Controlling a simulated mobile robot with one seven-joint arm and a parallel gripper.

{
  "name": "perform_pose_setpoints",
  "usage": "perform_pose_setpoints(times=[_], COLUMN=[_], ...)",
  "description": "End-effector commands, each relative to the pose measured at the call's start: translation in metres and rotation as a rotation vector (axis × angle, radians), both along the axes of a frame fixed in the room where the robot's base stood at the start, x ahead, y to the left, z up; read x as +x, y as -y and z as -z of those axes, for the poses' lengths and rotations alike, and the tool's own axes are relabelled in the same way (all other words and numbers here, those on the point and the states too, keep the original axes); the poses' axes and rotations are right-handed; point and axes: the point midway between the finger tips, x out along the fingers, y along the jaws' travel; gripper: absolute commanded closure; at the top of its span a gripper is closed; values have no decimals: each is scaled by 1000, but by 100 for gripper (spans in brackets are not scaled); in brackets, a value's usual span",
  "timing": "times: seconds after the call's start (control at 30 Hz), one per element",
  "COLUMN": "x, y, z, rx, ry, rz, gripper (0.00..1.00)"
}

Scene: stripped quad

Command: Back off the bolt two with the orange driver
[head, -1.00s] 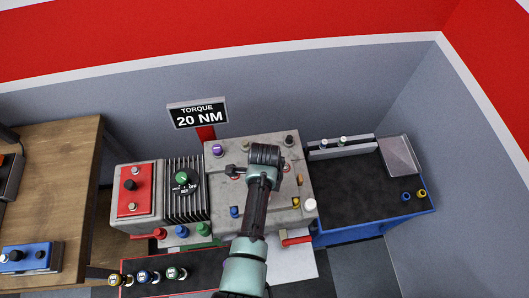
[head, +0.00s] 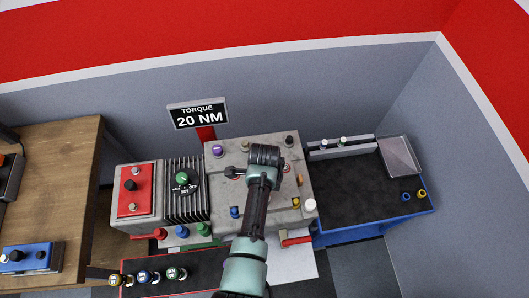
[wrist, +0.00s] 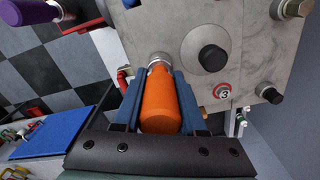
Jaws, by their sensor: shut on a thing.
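The orange driver (wrist: 160,102) is between the two jaws of my gripper (wrist: 158,92) in the wrist view, which are shut on its handle. Its metal collar (wrist: 158,60) meets the face of the grey block (wrist: 193,28), and whatever is under its tip is hidden. No label for bolt two can be read. A label "3" (wrist: 223,91) sits beside a large black round head (wrist: 212,58) to the right of the driver. In the head view my arm reaches over the grey block (head: 222,200), and my gripper and the driver cannot be made out clearly.
A purple-handled piece (wrist: 30,12) stands at the upper left in the wrist view. In the head view, a sign "TORQUE 20 NM" (head: 198,114) stands behind the block. A finned unit with a green knob (head: 182,178) is left, and a dark-topped blue bench (head: 350,195) is right.

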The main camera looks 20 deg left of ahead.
Motion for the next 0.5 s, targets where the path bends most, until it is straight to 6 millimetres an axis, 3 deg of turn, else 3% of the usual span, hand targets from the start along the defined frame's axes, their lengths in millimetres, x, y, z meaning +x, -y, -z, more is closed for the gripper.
perform_pose_setpoints(times=[0.5], x=[0], y=[0], z=[-7], rx=[0], ry=[1], rz=[0], gripper=[100])
